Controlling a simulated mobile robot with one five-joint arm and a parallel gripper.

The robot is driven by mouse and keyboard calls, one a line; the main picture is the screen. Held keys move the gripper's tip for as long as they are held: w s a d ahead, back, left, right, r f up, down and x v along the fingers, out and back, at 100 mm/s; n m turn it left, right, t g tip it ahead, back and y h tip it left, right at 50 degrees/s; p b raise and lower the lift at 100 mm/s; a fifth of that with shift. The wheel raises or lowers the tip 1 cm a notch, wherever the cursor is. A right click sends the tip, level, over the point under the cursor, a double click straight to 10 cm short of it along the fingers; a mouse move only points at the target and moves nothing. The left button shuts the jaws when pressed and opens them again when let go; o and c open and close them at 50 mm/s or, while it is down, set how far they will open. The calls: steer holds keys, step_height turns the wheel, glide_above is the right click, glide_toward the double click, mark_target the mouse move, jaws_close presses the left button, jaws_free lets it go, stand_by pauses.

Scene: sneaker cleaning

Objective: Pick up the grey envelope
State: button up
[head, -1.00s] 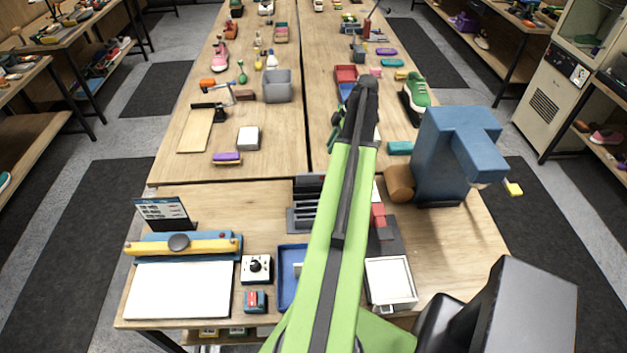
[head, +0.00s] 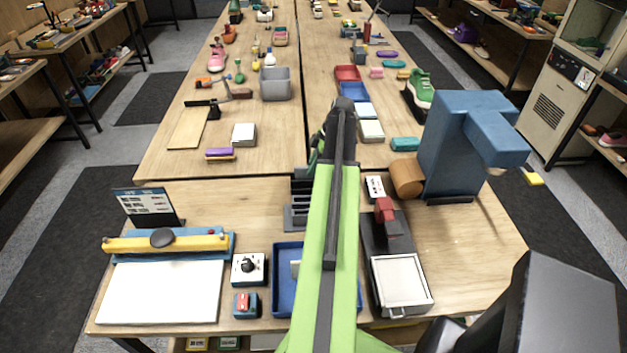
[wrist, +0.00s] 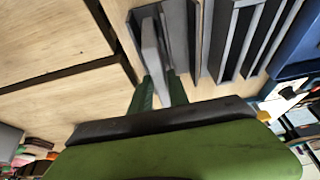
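The grey envelope (wrist: 151,48) appears in the wrist view as a thin upright grey slab standing in a dark slotted rack (wrist: 196,45). My gripper (wrist: 161,80) is at its near end, with one green finger on each side of the slab. The fingers look parted around it; whether they touch it is hard to see. In the head view the rack (head: 298,214) shows only at its left edge, because my green arm covers the rest. The envelope cannot be made out there.
A blue tray (head: 287,302) lies just in front of the rack. A big blue machine (head: 452,145) with a brown roller stands to the right. A sign (head: 148,205) and a yellow-and-blue press (head: 165,242) stand to the left. Bare wood lies between sign and rack.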

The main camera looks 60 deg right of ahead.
steer(key=shift+x, duration=0.85)
steer(key=shift+s+r, duration=0.1)
steer(key=shift+r, duration=0.1)
steer(key=shift+d+f, duration=0.1)
steer(key=shift+c, duration=0.3)
jaws_close()
